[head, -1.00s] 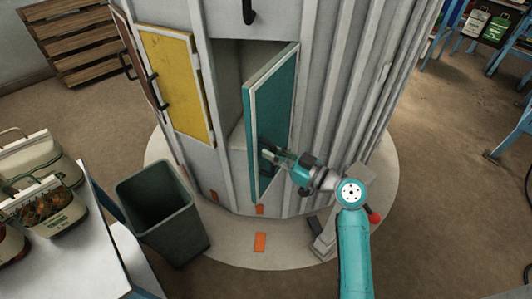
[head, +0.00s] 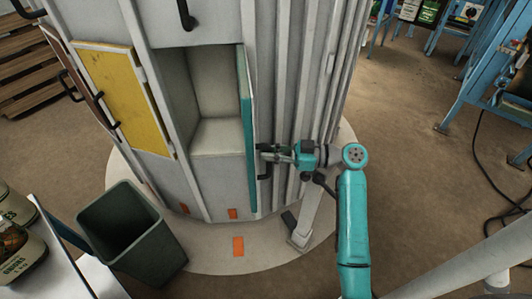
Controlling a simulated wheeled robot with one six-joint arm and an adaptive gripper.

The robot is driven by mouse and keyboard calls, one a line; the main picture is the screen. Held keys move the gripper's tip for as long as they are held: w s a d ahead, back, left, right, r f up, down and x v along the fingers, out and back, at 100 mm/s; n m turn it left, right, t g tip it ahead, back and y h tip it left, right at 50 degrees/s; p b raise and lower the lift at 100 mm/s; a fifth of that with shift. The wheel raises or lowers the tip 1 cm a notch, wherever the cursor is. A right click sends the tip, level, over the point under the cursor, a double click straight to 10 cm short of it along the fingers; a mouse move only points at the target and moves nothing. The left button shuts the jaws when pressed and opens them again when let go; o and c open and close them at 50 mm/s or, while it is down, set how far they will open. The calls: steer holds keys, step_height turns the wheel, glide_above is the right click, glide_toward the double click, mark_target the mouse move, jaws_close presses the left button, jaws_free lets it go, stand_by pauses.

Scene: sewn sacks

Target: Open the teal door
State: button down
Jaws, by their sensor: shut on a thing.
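The teal door (head: 246,130) stands wide open on the grey cabinet (head: 205,185), swung out to the right and seen almost edge-on. The compartment (head: 217,115) behind it is open to view and looks empty. The door's dark handle (head: 264,171) is on the face turned right, toward my arm. My gripper (head: 268,153) is at the handle, right of the door, and is shut on it. The fingertips are small and partly hidden against the door and handle.
A yellow door (head: 122,95) on the cabinet's left is closed. A dark green bin (head: 132,232) stands front left, beside a white table (head: 65,275) with sacks. A grey post (head: 308,220) stands near my arm. Blue-framed racks and a black cable (head: 483,165) are at right.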

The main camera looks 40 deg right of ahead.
steer(key=c, duration=1.1)
jaws_free()
steer(key=shift+c, duration=0.2)
steer(key=v, duration=1.2)
